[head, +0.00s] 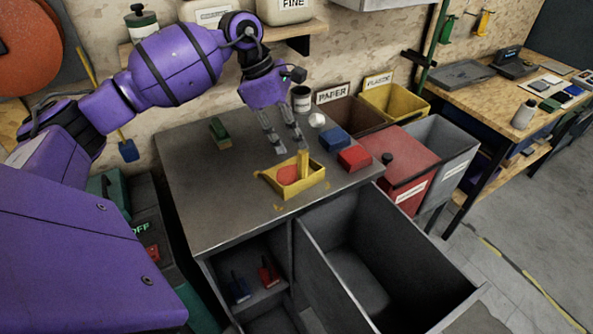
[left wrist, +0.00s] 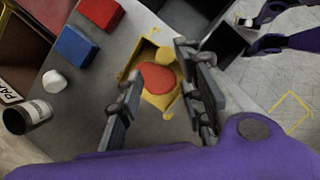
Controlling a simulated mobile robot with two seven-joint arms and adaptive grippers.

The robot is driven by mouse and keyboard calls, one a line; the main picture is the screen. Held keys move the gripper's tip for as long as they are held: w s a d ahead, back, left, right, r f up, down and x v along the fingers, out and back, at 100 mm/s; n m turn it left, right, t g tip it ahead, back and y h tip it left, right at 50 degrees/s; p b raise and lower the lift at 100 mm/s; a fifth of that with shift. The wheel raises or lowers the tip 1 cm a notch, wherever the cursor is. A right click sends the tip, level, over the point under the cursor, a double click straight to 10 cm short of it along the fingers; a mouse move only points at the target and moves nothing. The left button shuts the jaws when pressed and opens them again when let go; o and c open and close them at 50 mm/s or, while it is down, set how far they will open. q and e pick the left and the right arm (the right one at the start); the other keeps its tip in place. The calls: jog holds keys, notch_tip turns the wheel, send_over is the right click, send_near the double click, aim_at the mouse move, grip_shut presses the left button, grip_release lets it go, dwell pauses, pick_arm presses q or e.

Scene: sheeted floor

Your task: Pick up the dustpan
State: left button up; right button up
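The yellow dustpan (head: 313,180) lies on the grey bench top near its front edge, with a red round patch inside and an upright yellow piece at its back. In the left wrist view the dustpan (left wrist: 152,99) shows between and beyond my fingers. My left gripper (head: 286,143) is open and empty, fingers pointing down, above and just behind the dustpan, apart from it as far as I can see. It also shows in the left wrist view (left wrist: 158,65). My right gripper is outside the head view. Dark and purple parts at the wrist view's top right may be my right arm.
A blue block (head: 336,139) and a red block (head: 354,158) lie right of the dustpan. A white lump (head: 316,120), a can (head: 301,99) and a green-topped brush (head: 219,133) stand farther back. Sorting bins (head: 408,166) line the right side. An open drawer (head: 318,262) juts out in front.

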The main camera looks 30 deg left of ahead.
aim_at(303, 157)
pick_arm(q)
jog(key=x, duration=0.2)
jog(key=b+x, duration=0.1)
jog(key=x, duration=0.3)
jog(key=shift+s+d+f+b, duration=0.25)
jog(key=shift+s+f+b, duration=0.05)
jog(key=shift+f+b, duration=0.05)
jog(key=shift+w+d+f, duration=0.1)
jog(key=shift+d+f, duration=0.1)
jog(key=shift+f, duration=0.15)
jog(key=shift+r, duration=0.1)
jog(key=c, duration=0.3)
grip_shut()
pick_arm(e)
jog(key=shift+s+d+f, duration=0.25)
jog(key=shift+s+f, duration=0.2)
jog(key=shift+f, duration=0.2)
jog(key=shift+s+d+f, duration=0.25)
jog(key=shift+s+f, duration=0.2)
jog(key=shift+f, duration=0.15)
